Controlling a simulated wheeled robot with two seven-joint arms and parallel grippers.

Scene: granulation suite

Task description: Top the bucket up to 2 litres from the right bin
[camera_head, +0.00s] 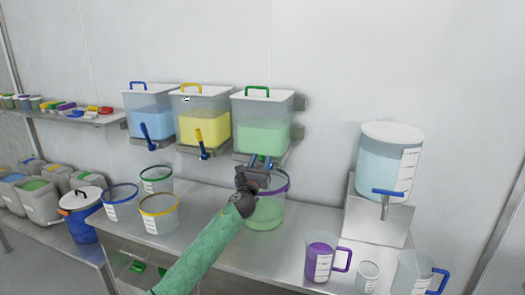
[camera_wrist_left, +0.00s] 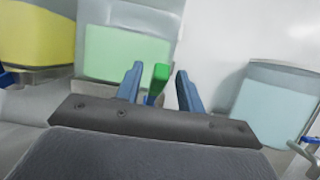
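The right bin (camera_head: 263,132) holds green material and has a green lid handle. It hangs on the wall beside the yellow bin. A clear bucket with a purple rim (camera_head: 266,212) stands on the bench below it, with green material in its lower part. My left gripper (camera_head: 262,162) is above the bucket's rim, in front of the right bin's outlet. In the left wrist view the right bin's green lever (camera_wrist_left: 159,80) stands between the open fingers, with a gap on each side. The gripper hides the lever in the head view. My right gripper is not in view.
The blue bin (camera_head: 151,122) and yellow bin (camera_head: 202,128) hang to the left. Blue-, green- and yellow-rimmed buckets stand below them. A water dispenser (camera_head: 388,165), purple jug (camera_head: 320,257), small cup (camera_head: 367,275) and blue-handled jug (camera_head: 412,275) occupy the right side.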

